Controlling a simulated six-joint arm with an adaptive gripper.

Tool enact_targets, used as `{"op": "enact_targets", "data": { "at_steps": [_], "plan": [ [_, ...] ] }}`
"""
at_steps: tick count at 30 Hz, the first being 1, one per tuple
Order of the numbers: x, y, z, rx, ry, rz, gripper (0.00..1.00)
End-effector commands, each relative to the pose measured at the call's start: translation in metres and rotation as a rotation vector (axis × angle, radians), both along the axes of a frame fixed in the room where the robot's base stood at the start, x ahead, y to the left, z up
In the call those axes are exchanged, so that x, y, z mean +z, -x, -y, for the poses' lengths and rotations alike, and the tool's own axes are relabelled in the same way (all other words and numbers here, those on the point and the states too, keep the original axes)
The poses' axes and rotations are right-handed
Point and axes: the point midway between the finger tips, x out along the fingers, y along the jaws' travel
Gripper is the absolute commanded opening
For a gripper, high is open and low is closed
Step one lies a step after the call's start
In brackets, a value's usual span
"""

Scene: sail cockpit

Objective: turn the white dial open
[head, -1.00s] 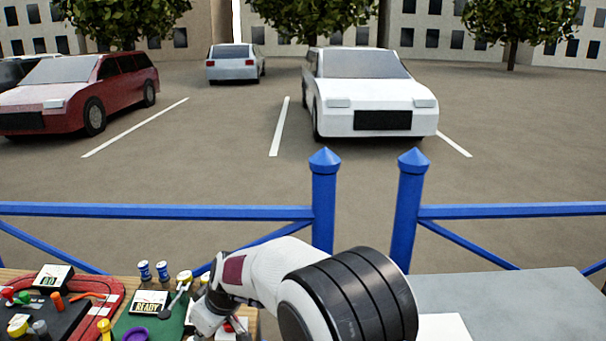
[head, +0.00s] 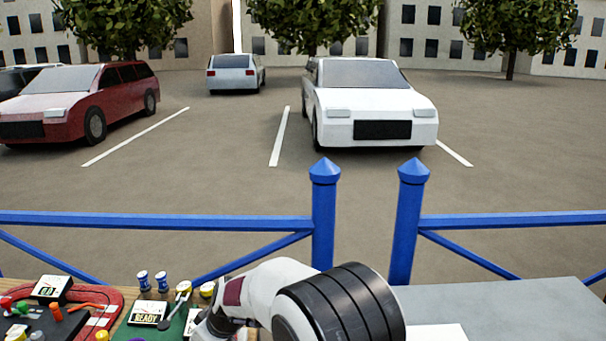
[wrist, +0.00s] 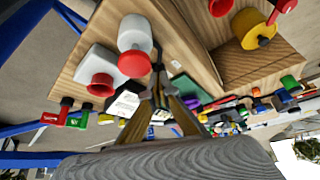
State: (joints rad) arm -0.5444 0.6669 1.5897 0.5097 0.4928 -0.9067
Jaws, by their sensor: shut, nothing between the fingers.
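I cannot pick out the white dial with certainty in either view. In the wrist view, a white rounded fitting with a red knob (wrist: 135,48) stands on the wooden board, just beyond and left of my fingertips. A second white block with a red knob (wrist: 97,70) is to its left. My gripper (wrist: 158,80) shows its fingers close together, pointing toward the wood, with nothing held. Whether the tips touch the first fitting I cannot tell. In the head view my wrist hangs at the bottom edge and my fingertips are out of frame.
A red-edged panel (head: 98,300) with coloured knobs is further left. A yellow round part (wrist: 252,28) is at the wrist view's upper right.

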Motion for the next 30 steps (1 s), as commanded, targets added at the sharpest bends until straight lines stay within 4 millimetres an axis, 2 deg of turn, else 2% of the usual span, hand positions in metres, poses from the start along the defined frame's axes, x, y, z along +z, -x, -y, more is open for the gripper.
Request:
{"op": "enact_targets", "data": {
  "at_steps": [30],
  "plan": [
    [-0.0002, -0.0037, -0.0056, 0.0, 0.0, -0.001, 0.0]
  ]
}}
